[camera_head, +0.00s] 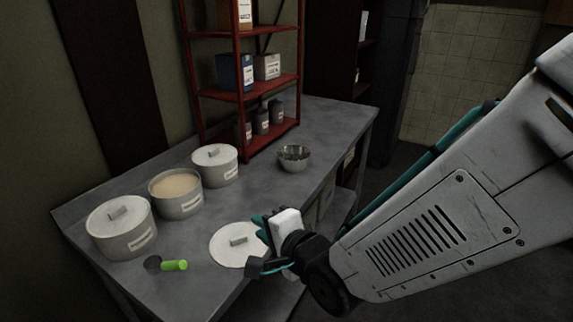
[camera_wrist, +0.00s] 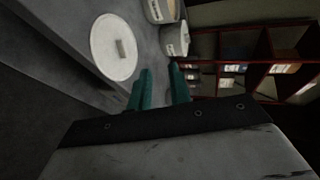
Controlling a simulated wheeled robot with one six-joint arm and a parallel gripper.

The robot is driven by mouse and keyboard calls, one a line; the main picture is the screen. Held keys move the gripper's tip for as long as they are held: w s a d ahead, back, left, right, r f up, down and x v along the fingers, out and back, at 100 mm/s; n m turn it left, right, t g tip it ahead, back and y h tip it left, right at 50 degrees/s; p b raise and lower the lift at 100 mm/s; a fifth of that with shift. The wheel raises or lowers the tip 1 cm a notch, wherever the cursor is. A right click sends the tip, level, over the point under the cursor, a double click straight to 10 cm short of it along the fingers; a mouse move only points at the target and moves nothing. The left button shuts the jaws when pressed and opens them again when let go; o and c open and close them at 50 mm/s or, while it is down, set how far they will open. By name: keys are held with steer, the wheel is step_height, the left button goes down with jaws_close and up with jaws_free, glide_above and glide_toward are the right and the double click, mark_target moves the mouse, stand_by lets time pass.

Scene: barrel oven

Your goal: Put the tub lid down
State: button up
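The tub lid (camera_head: 230,248) is a round white disc with a small block handle. It lies flat on the grey table near the front edge; it also shows in the wrist view (camera_wrist: 112,50). My gripper (camera_head: 262,245) is just to the right of the lid in the head view. In the wrist view its two teal fingers (camera_wrist: 161,88) are apart with nothing between them, and the lid is clear of them. The open tub (camera_head: 176,203), filled with a pale tan material, stands between two lidded tubs (camera_head: 118,240) and (camera_head: 214,172).
A green-handled scoop (camera_head: 174,265) lies left of the lid. A metal bowl (camera_head: 294,160) stands farther back on the table (camera_head: 335,125). A red shelf rack (camera_head: 244,97) with boxes and bottles rises at the back. Table space between the lid and the bowl is clear.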

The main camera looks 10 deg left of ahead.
steer(key=s+d+f+n+g+h, duration=0.2)
steer(key=d+f+n+g+h, duration=0.15)
steer(key=d, duration=0.25)
steer(key=s+d+f+n+g+h, duration=0.2)
steer(key=d+n+h, duration=0.2)
steer(key=d+n, duration=0.15)
steer(key=s+d+r+g+h, duration=0.1)
steer(key=s+d+r, duration=0.2)
steer(key=d, duration=0.5)
steer(key=s+d+r+g+h, duration=0.1)
steer(key=s+d+r, duration=0.2)
steer(key=d+r, duration=0.2)
steer(key=s+d+r+n+g+h, duration=0.1)
steer(key=s+d+r, duration=0.2)
steer(key=d, duration=0.8)
steer(key=shift+d+r, duration=0.35)
steer(key=shift+r, duration=0.35)
steer(key=shift+m+t, duration=0.45)
steer(key=shift+m, duration=0.45)
steer(key=d+r, duration=0.1)
steer(key=s+d+r, duration=0.1)
steer(key=d, duration=0.1)
steer(key=shift+d+r, duration=0.25)
steer(key=shift+r, duration=0.05)
steer(key=shift+c, duration=0.7)
steer(key=shift+d, duration=0.2)
jaws_close()
steer(key=shift+d, duration=0.1)
